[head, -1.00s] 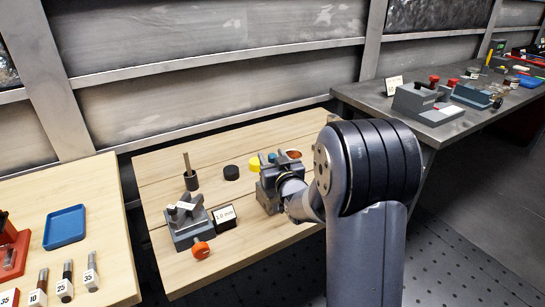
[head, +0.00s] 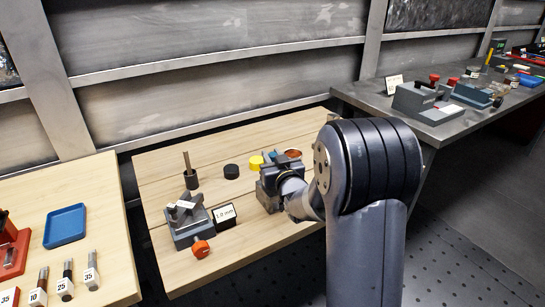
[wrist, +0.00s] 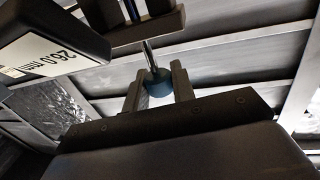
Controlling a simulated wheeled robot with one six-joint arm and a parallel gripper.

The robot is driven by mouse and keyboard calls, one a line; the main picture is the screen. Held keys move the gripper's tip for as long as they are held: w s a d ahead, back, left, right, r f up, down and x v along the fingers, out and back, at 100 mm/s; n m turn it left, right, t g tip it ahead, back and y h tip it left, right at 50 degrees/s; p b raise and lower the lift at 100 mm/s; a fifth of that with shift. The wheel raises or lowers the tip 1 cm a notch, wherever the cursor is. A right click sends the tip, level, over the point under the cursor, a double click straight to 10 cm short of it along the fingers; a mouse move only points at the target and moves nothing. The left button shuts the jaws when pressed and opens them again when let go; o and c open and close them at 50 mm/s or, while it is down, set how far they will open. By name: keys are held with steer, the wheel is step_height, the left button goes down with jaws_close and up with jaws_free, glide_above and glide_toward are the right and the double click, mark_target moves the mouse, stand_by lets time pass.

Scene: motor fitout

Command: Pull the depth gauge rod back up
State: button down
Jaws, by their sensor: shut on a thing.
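In the wrist view the depth gauge shows a thin metal rod (wrist: 149,55) with a blue knob (wrist: 158,82) at its end. My gripper (wrist: 158,88) is shut on the blue knob, one finger on each side. A dark gauge body with a crossbar (wrist: 155,30) lies along the rod, and a display (wrist: 40,45) reads 26.0 mm. In the head view my gripper (head: 283,163) is over a grey block (head: 266,196) on the wooden table, and my arm hides much of it. The knob is hard to make out there.
To the left on the wooden table stand a grey fixture with an orange knob (head: 201,248), a small sign (head: 224,213), a dark holder with a rod (head: 190,180), a black puck (head: 231,171) and a yellow piece (head: 256,162). A metal bench (head: 430,113) stands at right.

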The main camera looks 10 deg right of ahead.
mark_target(273, 154)
steer(key=shift+r, duration=0.1)
steer(key=shift+r, duration=1.5)
steer(key=c, duration=1.2)
jaws_free()
steer(key=shift+s, duration=0.15)
steer(key=s+d+b, duration=0.1)
steer(key=s, duration=0.9)
steer(key=shift+s+d, duration=0.15)
steer(key=shift+s, duration=0.1)
